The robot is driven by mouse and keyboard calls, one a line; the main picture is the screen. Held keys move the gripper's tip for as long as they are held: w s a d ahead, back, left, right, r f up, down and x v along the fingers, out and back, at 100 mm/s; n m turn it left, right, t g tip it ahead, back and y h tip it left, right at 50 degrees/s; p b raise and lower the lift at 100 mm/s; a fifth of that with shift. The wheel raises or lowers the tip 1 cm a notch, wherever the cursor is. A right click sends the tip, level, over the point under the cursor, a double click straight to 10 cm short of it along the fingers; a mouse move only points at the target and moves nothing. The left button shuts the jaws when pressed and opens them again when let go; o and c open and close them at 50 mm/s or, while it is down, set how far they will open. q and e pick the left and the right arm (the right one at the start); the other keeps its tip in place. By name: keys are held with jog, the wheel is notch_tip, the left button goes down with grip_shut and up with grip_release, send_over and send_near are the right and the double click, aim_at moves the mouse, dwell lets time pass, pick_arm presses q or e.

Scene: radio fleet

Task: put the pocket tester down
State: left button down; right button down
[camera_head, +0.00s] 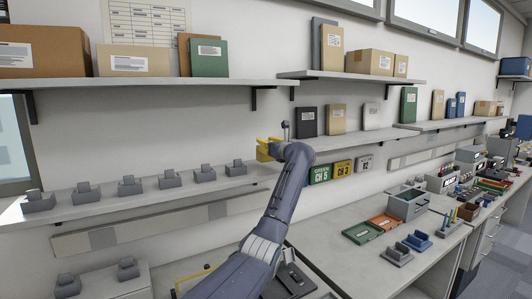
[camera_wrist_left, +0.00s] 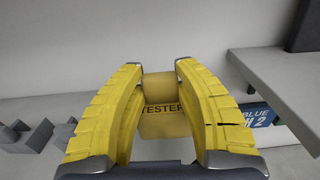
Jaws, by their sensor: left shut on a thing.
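The pocket tester (camera_wrist_left: 160,118) is a yellow block with dark "TESTER" lettering, seen in the left wrist view between the two yellow fingers. My left gripper (camera_wrist_left: 159,68) is shut on it. In the head view my left gripper (camera_head: 268,150) is at the right end of the long left shelf, in front of the wall. There the fingers and tester are both yellow and small, so I cannot tell them apart. My right gripper is in neither view.
Several grey cradles stand in a row on the left shelf (camera_head: 90,213). Channel signs, including a green one (camera_head: 320,174), hang right of my gripper. A bench below holds a green tray (camera_head: 362,233), an orange tray (camera_head: 385,220) and a grey bin (camera_head: 408,203). Shelves with boxes run above.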

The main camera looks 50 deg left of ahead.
pick_arm(q)
jog(key=shift+f, duration=1.6)
jog(key=shift+f, duration=0.15)
jog(key=c, duration=1)
grip_release()
jog(key=shift+d, duration=0.2)
jog(key=s+d, duration=0.2)
jog(key=d, duration=0.9)
jog(key=shift+d, duration=0.2)
jog(key=shift+s, duration=0.1)
